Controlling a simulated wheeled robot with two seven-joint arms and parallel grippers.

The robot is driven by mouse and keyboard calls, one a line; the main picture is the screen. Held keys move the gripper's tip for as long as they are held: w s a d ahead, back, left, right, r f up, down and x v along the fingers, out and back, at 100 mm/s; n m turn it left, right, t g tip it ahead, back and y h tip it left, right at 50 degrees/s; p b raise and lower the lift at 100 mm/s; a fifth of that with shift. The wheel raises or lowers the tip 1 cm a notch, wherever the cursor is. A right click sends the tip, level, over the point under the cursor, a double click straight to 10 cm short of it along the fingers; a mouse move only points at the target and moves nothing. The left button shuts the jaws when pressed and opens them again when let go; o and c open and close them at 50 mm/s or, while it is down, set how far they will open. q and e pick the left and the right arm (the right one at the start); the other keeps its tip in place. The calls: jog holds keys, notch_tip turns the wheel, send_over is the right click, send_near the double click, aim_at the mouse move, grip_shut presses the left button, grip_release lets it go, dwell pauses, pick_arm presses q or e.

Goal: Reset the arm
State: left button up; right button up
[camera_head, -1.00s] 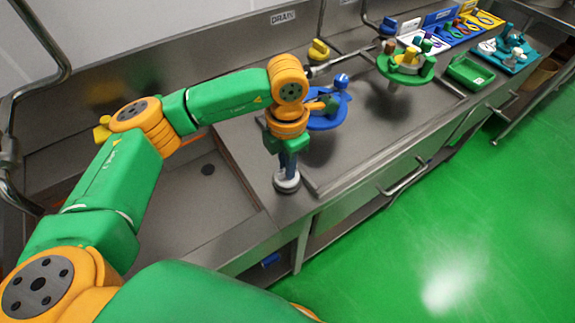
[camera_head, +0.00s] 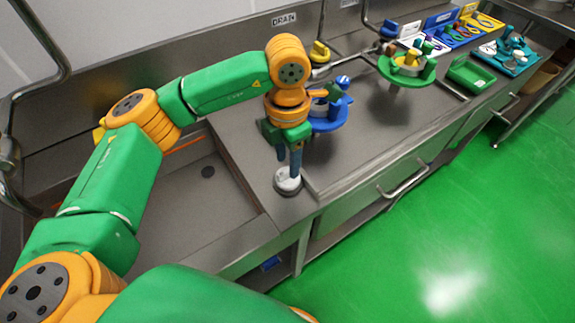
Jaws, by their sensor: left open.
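My left arm reaches in from the left over the steel counter (camera_head: 345,165). My left gripper (camera_head: 288,167) points down near the counter's front edge, with its two fingers apart. A small round white and grey piece (camera_head: 288,184) stands on the counter directly under the fingers. One finger overlaps it in the picture, so I cannot tell whether they touch. My right gripper is not in view.
A blue round fixture (camera_head: 330,122) stands just behind the left gripper, partly hidden by it. A green round fixture (camera_head: 407,68), a green tray (camera_head: 470,73) and a teal tray (camera_head: 511,60) lie farther right. A sunken basin (camera_head: 205,205) is at left.

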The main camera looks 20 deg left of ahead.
pick_arm(q)
notch_tip(320, 180, up, 4)
jog(key=shift+r, duration=0.2)
